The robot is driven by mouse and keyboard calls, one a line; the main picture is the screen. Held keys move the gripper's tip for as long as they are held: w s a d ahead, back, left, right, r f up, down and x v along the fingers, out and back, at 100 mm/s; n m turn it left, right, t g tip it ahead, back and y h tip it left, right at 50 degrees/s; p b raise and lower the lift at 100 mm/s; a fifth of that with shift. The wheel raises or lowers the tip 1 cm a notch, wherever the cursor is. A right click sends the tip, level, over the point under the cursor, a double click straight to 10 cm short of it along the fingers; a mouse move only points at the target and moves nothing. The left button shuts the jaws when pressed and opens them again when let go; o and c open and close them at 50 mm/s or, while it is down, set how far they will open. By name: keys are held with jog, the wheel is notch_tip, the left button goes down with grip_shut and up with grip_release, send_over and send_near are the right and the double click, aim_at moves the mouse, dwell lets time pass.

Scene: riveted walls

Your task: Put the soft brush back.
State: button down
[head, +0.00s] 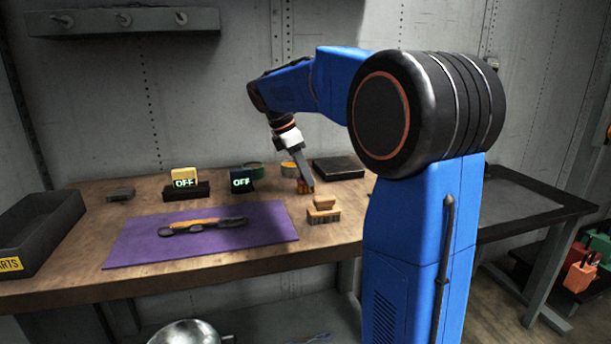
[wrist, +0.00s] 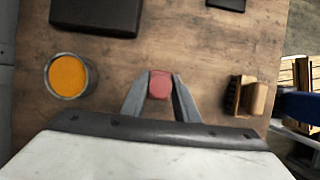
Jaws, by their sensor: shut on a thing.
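My gripper (head: 303,180) points down over the workbench, right of the middle. It is shut on a small red-topped thing (wrist: 160,85), which shows in the wrist view between both fingers. In the head view this thing (head: 306,187) looks reddish-brown, low at the bench top; I cannot tell whether it touches the wood. A wooden block brush with bristles (head: 323,211) rests on the bench close by, in front of the gripper. In the wrist view this brush (wrist: 255,97) lies to the right, apart from the fingers. Which one is the soft brush I cannot tell.
A purple mat (head: 130,249) bears a dark, orange-handled tool (head: 203,226). Behind stand two OFF-marked blocks (head: 184,177) (head: 241,180), an orange-topped tin (wrist: 69,76) and a flat black box (head: 338,167). A dark parts bin (head: 38,228) sits left. A second table (head: 520,196) stands right.

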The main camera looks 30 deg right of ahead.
jog(key=shift+f, duration=0.2)
jog(key=c, duration=1.4)
grip_release()
jog(key=v, duration=1.2)
